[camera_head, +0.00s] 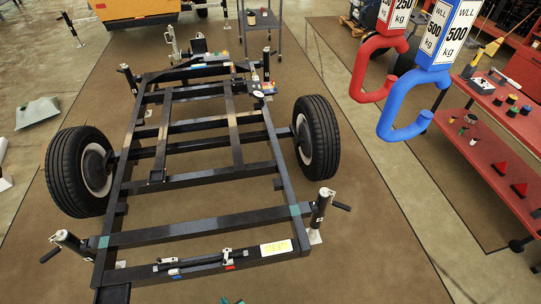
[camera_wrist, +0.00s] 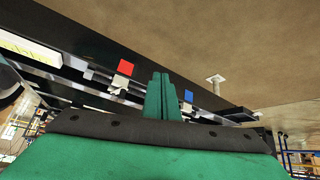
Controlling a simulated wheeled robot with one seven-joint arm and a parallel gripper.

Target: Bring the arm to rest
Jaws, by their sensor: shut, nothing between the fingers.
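My gripper (camera_wrist: 162,95) is green and shows in the wrist view with its fingers shut together and nothing between them. Its tips stand out against a dark beam of the trailer chassis (camera_wrist: 205,97); I cannot tell the exact gap. In the head view only a small green bit of my gripper (camera_head: 231,300) shows at the bottom edge, just in front of the chassis's near beam (camera_head: 210,267). The rest of my arm is out of the head view.
The chassis has two wheels (camera_head: 80,172) (camera_head: 316,138) and corner jacks (camera_head: 320,212). Blue (camera_head: 400,122) and red (camera_head: 374,85) hooks hang at upper right. A red shelf cart (camera_head: 500,160) stands right. Brown floor beside the chassis is clear.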

